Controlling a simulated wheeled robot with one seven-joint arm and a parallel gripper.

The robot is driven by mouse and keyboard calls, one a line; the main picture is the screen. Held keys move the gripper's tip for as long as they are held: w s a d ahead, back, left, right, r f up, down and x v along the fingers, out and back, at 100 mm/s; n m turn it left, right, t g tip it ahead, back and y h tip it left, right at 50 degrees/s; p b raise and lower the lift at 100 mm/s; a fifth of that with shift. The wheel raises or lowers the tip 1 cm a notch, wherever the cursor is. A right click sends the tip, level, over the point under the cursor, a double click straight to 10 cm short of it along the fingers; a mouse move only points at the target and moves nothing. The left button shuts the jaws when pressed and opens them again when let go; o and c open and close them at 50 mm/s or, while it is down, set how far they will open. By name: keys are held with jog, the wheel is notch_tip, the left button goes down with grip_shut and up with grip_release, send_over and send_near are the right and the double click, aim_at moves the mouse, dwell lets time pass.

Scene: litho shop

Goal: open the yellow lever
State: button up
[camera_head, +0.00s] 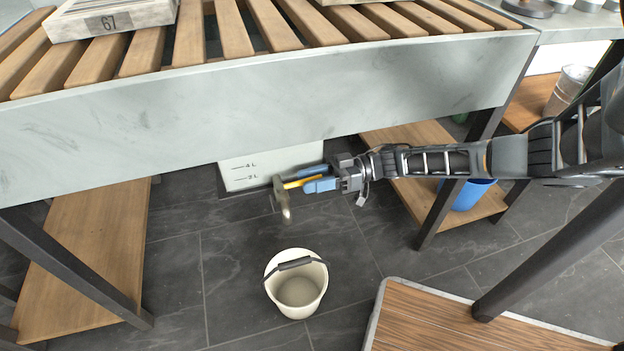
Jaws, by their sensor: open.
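The yellow lever (292,184) sticks out to the right from a metal tap (283,203) under the grey trough. The tap's spout points down. My gripper (303,180) reaches in from the right with its blue fingers open. The lever lies between the two fingers in this view, one above and one below it. I cannot tell whether either finger touches it. Part of the lever is hidden by the lower finger. A cream bucket (275,284) with a dark-gripped handle stands on the floor, below and slightly in front of the tap.
The grey trough (250,105) with wooden slats spans above the tap. A white panel (245,170) marked 2 L and 4 L is behind it. Wooden shelves (90,240) flank the space. A wooden platform (450,325) is at the lower right. Floor around the bucket is clear.

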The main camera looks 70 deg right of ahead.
jog(key=shift+w, duration=0.1)
grip_shut()
dwell(0.3)
dwell(0.4)
